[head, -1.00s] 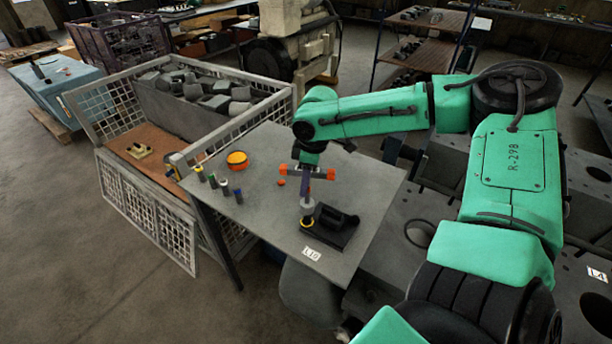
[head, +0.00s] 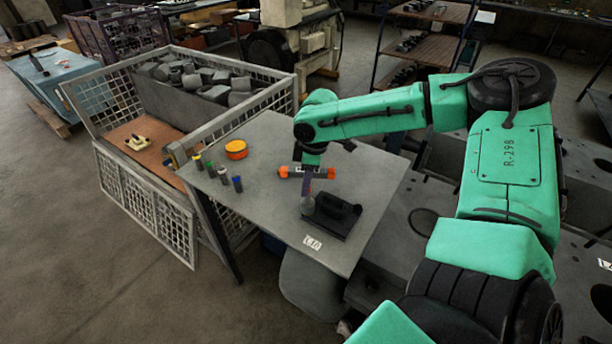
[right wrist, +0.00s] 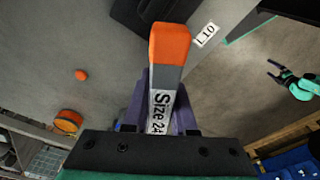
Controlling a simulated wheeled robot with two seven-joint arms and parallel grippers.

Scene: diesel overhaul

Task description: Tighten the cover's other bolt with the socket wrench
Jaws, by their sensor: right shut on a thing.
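My right gripper (head: 308,178) is shut on the socket wrench (head: 321,172), a bar with orange ends. In the right wrist view the wrench (right wrist: 169,50) lies between the purple fingers and reads "Size 24". The wrench's lower end and the bolt cannot be made out clearly. My left gripper (right wrist: 275,72) shows in the right wrist view at the right, small, fingers apart and empty, over the floor.
The grey table (head: 262,200) holds an orange-yellow roll (head: 236,150) and several small coloured-top cylinders (head: 224,183) at its left. A small orange disc (right wrist: 81,75) lies on it too. A mesh crate (head: 190,215) adjoins the left side. A white label (head: 312,243) marks the front edge.

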